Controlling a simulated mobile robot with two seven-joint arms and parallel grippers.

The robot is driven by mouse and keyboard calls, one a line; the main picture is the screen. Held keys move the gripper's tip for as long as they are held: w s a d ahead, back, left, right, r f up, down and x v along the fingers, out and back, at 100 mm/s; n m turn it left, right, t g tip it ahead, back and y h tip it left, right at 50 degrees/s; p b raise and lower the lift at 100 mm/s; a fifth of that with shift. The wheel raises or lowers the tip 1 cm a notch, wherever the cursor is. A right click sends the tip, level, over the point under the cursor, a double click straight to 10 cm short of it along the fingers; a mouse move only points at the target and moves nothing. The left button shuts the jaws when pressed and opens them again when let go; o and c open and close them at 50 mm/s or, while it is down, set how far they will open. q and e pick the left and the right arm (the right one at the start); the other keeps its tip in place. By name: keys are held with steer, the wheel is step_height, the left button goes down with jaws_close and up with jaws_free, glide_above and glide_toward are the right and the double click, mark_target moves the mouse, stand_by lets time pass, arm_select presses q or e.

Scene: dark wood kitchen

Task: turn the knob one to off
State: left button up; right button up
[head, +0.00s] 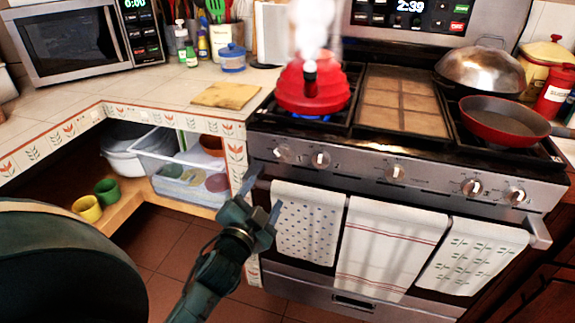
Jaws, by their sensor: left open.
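The stove's front panel (350,172) carries a row of several silver knobs. The leftmost knob (284,153) is below the red kettle (313,88), and a second knob (321,160) is just to its right. A blue flame (318,118) shows under the kettle, which gives off steam. My left gripper (259,203) is open and empty, in front of the stove's left edge, below and left of the leftmost knob and apart from it. Which knob is number one cannot be told from labels. My right gripper is not in view.
Three towels (388,249) hang on the oven handle (541,233) below the knobs. A red pan (503,120) and a domed lid (480,70) sit on the right burners. Open shelves with a clear bin (165,150) are left of the stove.

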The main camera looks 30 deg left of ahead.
mark_target(282, 158)
arm_select(q)
steer(key=x, duration=1.3)
steer(key=shift+w+a+r, duration=0.15)
steer(key=shift+a+r, duration=0.2)
steer(key=shift+c, duration=0.2)
steer(key=c, duration=0.9)
